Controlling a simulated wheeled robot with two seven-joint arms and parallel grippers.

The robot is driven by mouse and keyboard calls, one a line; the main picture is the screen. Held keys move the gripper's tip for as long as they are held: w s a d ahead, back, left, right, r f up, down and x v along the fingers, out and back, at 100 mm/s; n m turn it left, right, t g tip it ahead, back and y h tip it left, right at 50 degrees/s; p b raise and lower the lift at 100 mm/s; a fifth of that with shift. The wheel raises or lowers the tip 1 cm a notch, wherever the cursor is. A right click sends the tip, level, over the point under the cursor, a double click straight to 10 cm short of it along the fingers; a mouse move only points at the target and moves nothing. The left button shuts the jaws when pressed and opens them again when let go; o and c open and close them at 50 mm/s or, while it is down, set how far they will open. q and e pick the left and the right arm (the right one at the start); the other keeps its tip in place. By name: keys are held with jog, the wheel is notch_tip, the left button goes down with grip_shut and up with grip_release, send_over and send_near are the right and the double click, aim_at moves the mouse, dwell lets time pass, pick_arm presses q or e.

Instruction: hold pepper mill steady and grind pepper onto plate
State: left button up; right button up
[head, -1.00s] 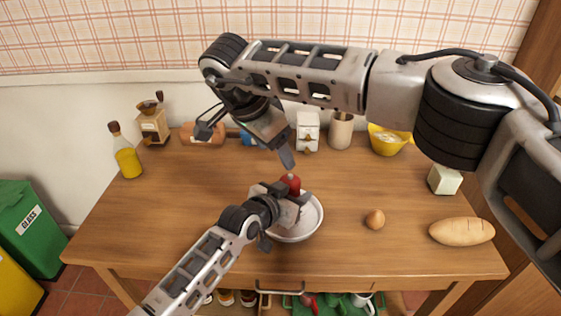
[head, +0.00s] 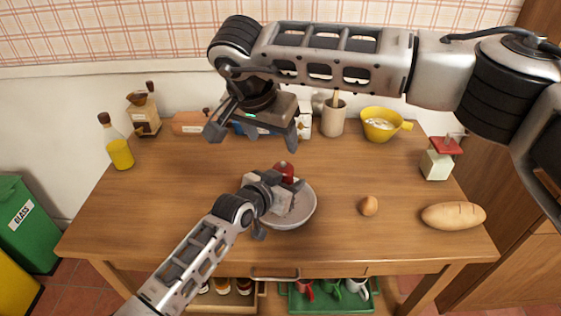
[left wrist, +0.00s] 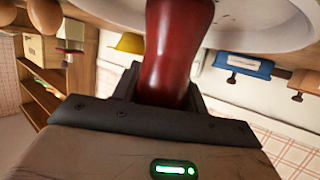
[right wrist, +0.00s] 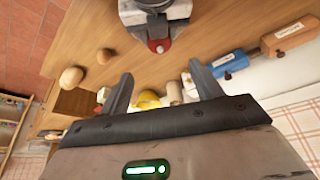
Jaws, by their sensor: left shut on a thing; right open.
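The red pepper mill (head: 284,170) stands over the white plate (head: 306,214) near the table's middle. My left gripper (head: 282,186) is shut around the mill's body; the left wrist view shows the red body (left wrist: 175,50) between its fingers, with the plate (left wrist: 262,30) beside it. Small dark specks show on the plate there. My right gripper (head: 253,135) is open and empty, above and behind the mill. In the right wrist view, the mill's red top (right wrist: 158,45) lies beyond the open fingers, apart from them. My left gripper hides part of the plate.
An egg (head: 369,206) and a bread loaf (head: 454,216) lie to the right. A red-topped white grinder (head: 437,163), yellow bowl (head: 379,127) and utensil pot (head: 334,118) stand right and back. An oil bottle (head: 119,150) and wooden coffee grinder (head: 144,115) stand back left. The table's left side is clear.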

aim_at(282, 166)
jog(key=x, duration=1.1)
jog(key=shift+w+f, duration=0.15)
jog(key=shift+f, duration=0.2)
jog(key=shift+c, duration=0.4)
jog(key=c, duration=0.9)
jog(key=shift+c, duration=0.2)
